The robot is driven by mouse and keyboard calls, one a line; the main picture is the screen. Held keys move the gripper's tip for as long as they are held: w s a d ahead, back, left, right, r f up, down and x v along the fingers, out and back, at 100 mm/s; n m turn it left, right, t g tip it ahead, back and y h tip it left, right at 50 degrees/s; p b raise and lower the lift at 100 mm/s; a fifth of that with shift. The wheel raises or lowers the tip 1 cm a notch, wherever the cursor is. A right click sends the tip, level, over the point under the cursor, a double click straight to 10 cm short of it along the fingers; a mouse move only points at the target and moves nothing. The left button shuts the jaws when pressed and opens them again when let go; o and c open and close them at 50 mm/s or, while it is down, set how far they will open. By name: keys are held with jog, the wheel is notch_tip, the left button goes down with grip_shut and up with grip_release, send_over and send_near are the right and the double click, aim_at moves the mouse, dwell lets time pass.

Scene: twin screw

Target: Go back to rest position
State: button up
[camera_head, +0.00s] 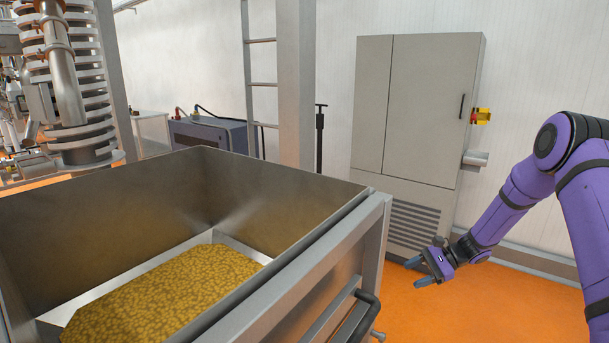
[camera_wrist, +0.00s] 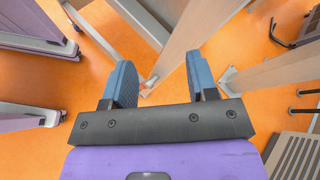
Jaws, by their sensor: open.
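My gripper (camera_head: 421,272) is at the end of my purple arm, on the right side of the head view. It hangs over the orange floor, to the right of the metal hopper's frame and in front of the grey cabinet. In the wrist view my gripper (camera_wrist: 160,85) shows two blue-grey fingers spread well apart. It is open, with nothing between the fingers but floor and frame parts farther off.
A large metal hopper (camera_head: 290,205) holding yellow-brown granules (camera_head: 165,295) fills the left and middle. A black handle (camera_head: 362,318) sticks out from its frame. A grey cabinet (camera_head: 425,110) stands at the back wall. Orange floor (camera_head: 500,305) is clear at the lower right.

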jog(key=s+a+r+n+h, duration=0.1)
jog(key=s+r+n+h, duration=0.1)
jog(key=s+r, duration=0.5)
jog(key=s+a+r+n+h, duration=0.2)
jog(key=s+r+n+h, duration=0.1)
jog(key=r, duration=0.8)
jog(key=s+a+r+n+h, duration=0.1)
jog(key=s+r+n+h, duration=0.1)
jog(key=s+r, duration=0.5)
jog(key=s+r+n+t+h, duration=0.1)
jog(key=s+r+n+h, duration=0.1)
jog(key=s, duration=0.5)
jog(key=s+d+r+n+t+h, duration=0.1)
jog(key=s+r+n+t, duration=0.1)
jog(key=s+r, duration=0.3)
jog(key=s+d+r+n+t+h, duration=0.1)
jog(key=s+r, duration=0.3)
jog(key=s, duration=0.6)
jog(key=shift+d+r+n+t+h, duration=0.15)
jog(key=shift+r+n+t+h, duration=0.2)
jog(key=shift+t+h, duration=0.4)
jog(key=shift+f, duration=0.1)
